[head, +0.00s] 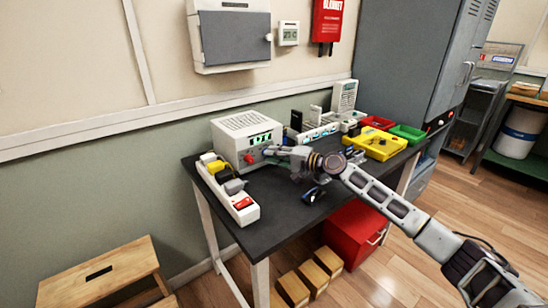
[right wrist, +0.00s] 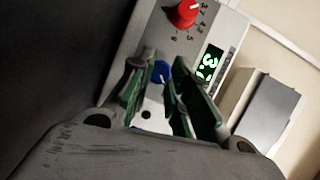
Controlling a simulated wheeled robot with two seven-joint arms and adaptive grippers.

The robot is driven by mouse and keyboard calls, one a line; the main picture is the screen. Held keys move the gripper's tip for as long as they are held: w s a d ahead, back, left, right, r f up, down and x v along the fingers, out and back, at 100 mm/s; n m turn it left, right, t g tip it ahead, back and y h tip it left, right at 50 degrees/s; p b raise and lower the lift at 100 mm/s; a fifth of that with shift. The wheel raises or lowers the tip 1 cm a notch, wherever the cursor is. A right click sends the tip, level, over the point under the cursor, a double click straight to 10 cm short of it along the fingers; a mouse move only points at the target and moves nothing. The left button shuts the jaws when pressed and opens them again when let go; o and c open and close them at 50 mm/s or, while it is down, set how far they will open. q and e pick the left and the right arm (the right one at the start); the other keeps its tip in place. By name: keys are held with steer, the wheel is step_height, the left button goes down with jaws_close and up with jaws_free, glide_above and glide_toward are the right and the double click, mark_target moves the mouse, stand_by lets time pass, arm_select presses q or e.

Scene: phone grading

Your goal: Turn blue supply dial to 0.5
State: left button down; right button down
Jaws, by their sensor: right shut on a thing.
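The white power supply (head: 243,136) stands at the back left of the black table. Its green display also shows in the right wrist view (right wrist: 210,64) and starts with 3; the last digit is partly cut off. The blue supply dial (right wrist: 161,72) is between the fingers of my right gripper (right wrist: 166,80), which is shut on it. In the head view my right gripper (head: 270,151) reaches the supply's front face and hides the blue dial. The red dial (right wrist: 184,13) sits beside it, free. My left gripper is not in view.
A white power strip (head: 228,189) with plugs lies left of the supply. A yellow case (head: 375,143), a red tray (head: 378,122) and a green tray (head: 407,133) are on the table's right part. A small dark item (head: 314,194) lies near the front edge.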

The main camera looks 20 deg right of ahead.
steer(key=shift+f, duration=0.1)
steer(key=c, duration=1.3)
jaws_free()
steer(key=shift+d, duration=0.1)
steer(key=shift+v, duration=5.95)
